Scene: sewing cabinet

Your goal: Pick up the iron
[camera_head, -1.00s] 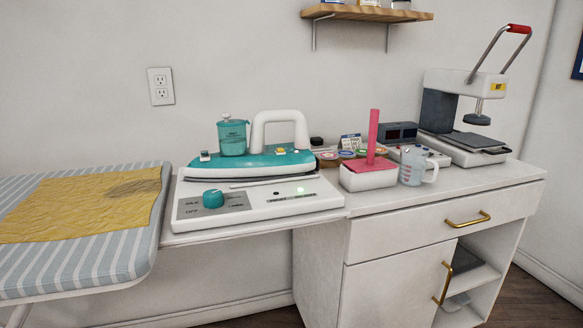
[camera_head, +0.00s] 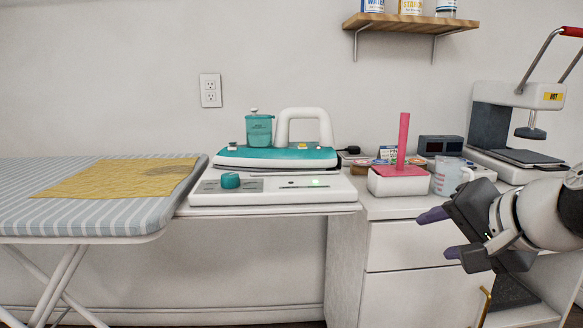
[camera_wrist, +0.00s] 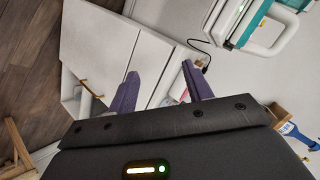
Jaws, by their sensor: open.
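The iron (camera_head: 285,157) has a teal body, a white arched handle (camera_head: 304,112) and a teal water tank (camera_head: 259,130). It rests on a white base (camera_head: 275,188) with a teal knob and a lit green light, left of centre in the head view. Part of the iron (camera_wrist: 248,22) also shows at the top right of the wrist view. My gripper (camera_head: 439,233) is open and empty in front of the cabinet, to the right of the iron and lower than it. Its purple fingers (camera_wrist: 158,88) are spread apart in the wrist view.
The striped ironing board (camera_head: 100,226) with a yellow cloth (camera_head: 115,180) is on the left. A white box with a pink upright piece (camera_head: 402,140), a measuring cup (camera_head: 447,177) and a heat press (camera_head: 497,105) stand right of the iron. A wooden shelf (camera_head: 410,22) hangs above.

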